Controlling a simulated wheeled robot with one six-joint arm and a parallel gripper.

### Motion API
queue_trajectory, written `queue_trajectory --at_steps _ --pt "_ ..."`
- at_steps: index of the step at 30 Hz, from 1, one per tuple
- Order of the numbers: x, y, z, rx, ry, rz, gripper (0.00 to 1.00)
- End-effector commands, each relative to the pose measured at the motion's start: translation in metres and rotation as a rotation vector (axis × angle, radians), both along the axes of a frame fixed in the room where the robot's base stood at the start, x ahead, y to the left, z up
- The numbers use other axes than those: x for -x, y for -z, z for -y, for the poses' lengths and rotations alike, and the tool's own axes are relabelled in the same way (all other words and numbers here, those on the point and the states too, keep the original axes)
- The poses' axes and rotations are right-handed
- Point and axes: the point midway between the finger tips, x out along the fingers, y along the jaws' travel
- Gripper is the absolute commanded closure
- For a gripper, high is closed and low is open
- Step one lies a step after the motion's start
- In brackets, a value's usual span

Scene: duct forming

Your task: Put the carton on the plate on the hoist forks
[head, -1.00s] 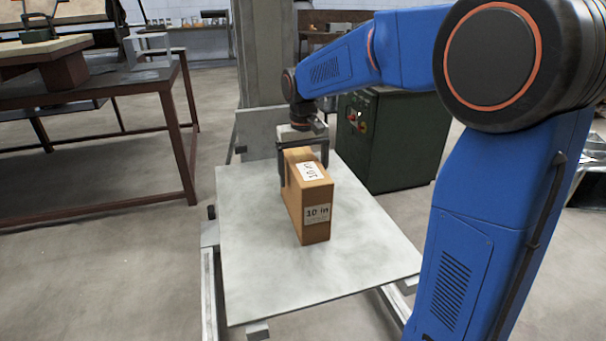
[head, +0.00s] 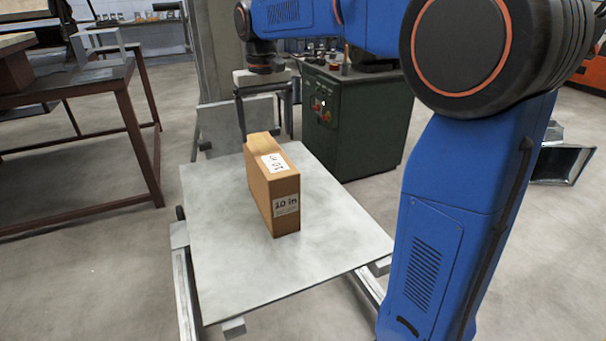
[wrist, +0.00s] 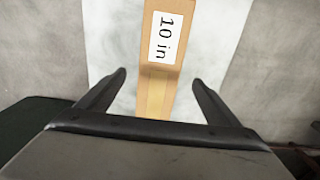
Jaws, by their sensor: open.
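The carton (head: 272,185) is a tan box with white "10 in" labels. It stands upright on the pale grey plate (head: 330,235), which lies across the hoist forks (head: 186,295). My gripper (head: 264,110) is above and behind the carton, apart from it, with its fingers pointing down. In the wrist view my gripper (wrist: 158,90) is open and empty. The carton's labelled top (wrist: 165,45) shows ahead between and beyond the fingertips, with plate on both sides. The far fork ends are hidden under the plate.
A green machine cabinet (head: 350,120) stands behind the plate on the right. A brown steel table (head: 125,110) is at the left. A metal duct piece (head: 562,163) lies on the floor at the right. The plate has bare room around the carton.

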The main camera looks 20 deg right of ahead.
Motion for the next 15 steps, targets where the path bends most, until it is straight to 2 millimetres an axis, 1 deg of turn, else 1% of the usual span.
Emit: queue_trajectory --at_steps 2,5,8,9,15 --pt "0.006 -0.001 0.002 -0.001 0.000 0.006 0.14" --pt "0.022 -0.001 0.007 -0.003 0.001 0.026 0.14" --pt "0.048 0.000 0.015 -0.006 0.000 0.058 0.14" --pt "0.061 0.001 0.019 -0.008 0.001 0.072 0.14" --pt "0.120 0.014 0.035 -0.012 0.000 0.144 0.14"
